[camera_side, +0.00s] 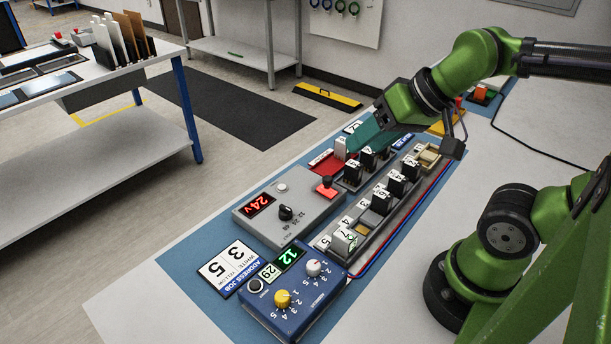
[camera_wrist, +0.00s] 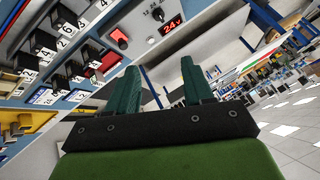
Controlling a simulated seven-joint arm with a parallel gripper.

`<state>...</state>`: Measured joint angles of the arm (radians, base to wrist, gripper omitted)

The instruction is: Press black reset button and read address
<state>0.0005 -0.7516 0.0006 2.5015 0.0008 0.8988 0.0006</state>
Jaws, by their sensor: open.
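The blue address box (camera_side: 300,297) stands at the near end of the blue mat in the side view. Its black button (camera_side: 255,285) is at the left corner. A green lit display reading 12 (camera_side: 289,257) stands beside a pale label that seems to read 29 (camera_side: 268,272). A yellow knob (camera_side: 282,298) and a white knob (camera_side: 314,268) sit on its top. My gripper (camera_side: 358,142) is well behind the box, over the far end of the module rows. In the wrist view its teal fingers (camera_wrist: 160,85) are apart and empty. The blue box is not seen there.
A grey supply box (camera_side: 290,212) with a red 24V display (camera_side: 262,203) and a red switch (camera_side: 326,187) stands between. Rows of numbered black modules (camera_side: 381,200) lie right of it. A card (camera_side: 226,268) shows 3 white and 5 yellow.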

